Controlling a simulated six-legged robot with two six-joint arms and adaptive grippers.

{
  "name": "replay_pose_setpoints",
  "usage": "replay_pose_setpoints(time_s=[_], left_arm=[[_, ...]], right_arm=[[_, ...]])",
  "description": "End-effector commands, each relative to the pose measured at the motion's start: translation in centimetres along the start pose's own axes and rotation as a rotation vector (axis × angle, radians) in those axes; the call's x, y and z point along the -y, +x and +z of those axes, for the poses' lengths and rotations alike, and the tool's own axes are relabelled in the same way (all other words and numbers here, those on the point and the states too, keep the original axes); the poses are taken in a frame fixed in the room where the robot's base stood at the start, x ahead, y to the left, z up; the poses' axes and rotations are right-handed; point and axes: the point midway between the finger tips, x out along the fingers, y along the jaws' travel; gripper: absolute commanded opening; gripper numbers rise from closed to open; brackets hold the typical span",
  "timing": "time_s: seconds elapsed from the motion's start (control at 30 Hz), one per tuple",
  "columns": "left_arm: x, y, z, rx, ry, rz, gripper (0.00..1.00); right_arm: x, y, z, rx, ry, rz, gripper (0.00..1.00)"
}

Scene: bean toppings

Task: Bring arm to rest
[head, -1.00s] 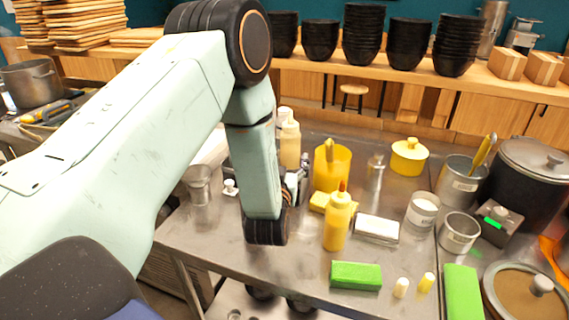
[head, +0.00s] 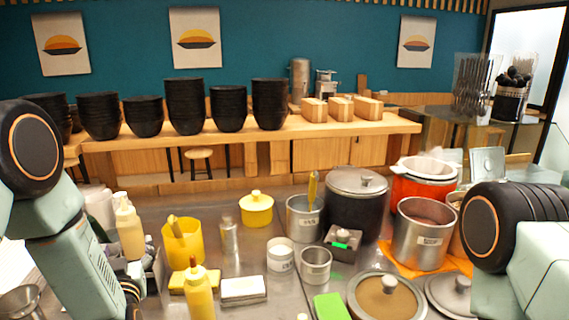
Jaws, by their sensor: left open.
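My left arm comes in at the left edge, with its pale green forearm slanting down toward the counter. My left gripper (head: 133,292) shows only in part at the lower left, dark, beside the sauce bottles and a dark caddy. It is open, and I see nothing held in it. My right arm shows at the right edge as a black joint and a pale green link. My right gripper is out of view.
The steel counter (head: 240,207) holds a yellow squeeze bottle (head: 199,294), a yellow tub (head: 183,243), a yellow lidded pot (head: 256,209), a black lidded pot (head: 355,208) and a steel pot (head: 424,235). Stacked black bowls (head: 184,106) stand on the wooden shelf behind.

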Motion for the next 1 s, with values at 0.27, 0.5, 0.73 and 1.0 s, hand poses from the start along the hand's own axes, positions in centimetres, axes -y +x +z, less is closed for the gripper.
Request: replay_pose_setpoints(time_s=[0.27, 0.5, 0.73, 1.0], left_arm=[[0.1, 4.4, -0.1, -0.002, 0.000, -0.001, 0.75], [0.0, 7.8, 0.0, -0.001, 0.000, 0.000, 0.75], [0.0, 10.0, -0.8, -0.002, -0.001, 0.000, 0.75], [0.0, 9.9, -2.6, 0.000, 0.000, 0.000, 0.75]], right_arm=[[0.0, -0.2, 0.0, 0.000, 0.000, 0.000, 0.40], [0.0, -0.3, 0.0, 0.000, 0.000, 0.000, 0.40], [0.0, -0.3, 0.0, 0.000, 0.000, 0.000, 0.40], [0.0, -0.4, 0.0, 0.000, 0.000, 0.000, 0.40]])
